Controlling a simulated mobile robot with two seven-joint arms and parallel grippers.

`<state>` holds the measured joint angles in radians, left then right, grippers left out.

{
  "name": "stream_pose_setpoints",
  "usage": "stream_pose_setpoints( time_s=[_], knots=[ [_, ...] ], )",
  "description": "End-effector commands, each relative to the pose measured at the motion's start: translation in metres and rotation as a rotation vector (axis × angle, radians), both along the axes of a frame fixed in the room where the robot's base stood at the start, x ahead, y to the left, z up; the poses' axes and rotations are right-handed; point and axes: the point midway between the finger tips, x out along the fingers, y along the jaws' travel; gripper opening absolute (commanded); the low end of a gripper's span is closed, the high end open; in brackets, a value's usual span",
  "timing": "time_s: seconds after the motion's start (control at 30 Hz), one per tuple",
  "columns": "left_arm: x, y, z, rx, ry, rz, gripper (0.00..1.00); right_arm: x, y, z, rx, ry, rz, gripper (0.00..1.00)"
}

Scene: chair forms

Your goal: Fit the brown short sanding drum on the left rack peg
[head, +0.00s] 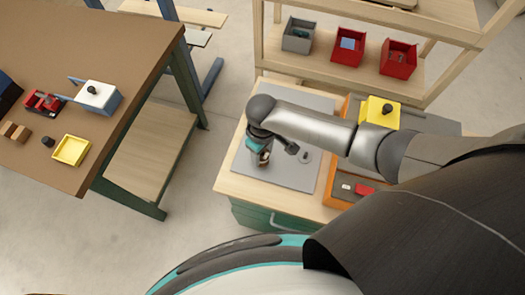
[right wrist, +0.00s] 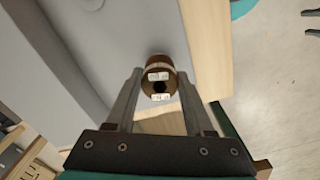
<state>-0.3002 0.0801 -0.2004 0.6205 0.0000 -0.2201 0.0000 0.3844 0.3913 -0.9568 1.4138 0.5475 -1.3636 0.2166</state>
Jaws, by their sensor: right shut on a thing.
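My right gripper (head: 262,150) points down over the grey mat on the wooden-topped cabinet. It is shut on a brown drum (head: 265,157). In the right wrist view the brown drum (right wrist: 158,66) sits between the two fingertips (right wrist: 158,80), its end with a dark hole and white label patches facing the camera. I cannot tell whether the drum touches the mat. A small grey round piece (head: 304,157) lies on the mat to the right of the gripper. I cannot make out the rack's pegs. My left gripper is not in view.
The grey mat (head: 294,178) has bare room around the gripper. Behind, a wooden shelf holds a grey bin (head: 298,35) and red bins (head: 398,57). A brown table (head: 110,45) stands left.

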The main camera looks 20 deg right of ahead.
Motion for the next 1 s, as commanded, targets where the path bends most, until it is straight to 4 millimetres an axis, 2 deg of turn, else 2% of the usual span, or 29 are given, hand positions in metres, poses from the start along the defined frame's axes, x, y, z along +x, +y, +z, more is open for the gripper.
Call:
stream_pose_setpoints(
  time_s=[0.57,0.6,0.9,1.0],
  knots=[
    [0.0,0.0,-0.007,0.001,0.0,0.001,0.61,0.0,0.0,-0.012,0.0,0.0,0.0,0.0],
    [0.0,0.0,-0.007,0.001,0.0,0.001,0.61,0.0,0.0,-0.013,0.0,0.0,0.0,0.54],
    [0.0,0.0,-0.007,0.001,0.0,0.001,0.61,0.0,0.0,-0.012,0.0,0.0,0.0,0.88],
    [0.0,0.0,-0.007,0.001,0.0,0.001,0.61,0.0,0.0,-0.012,0.0,0.0,0.0,0.88]
  ],
)
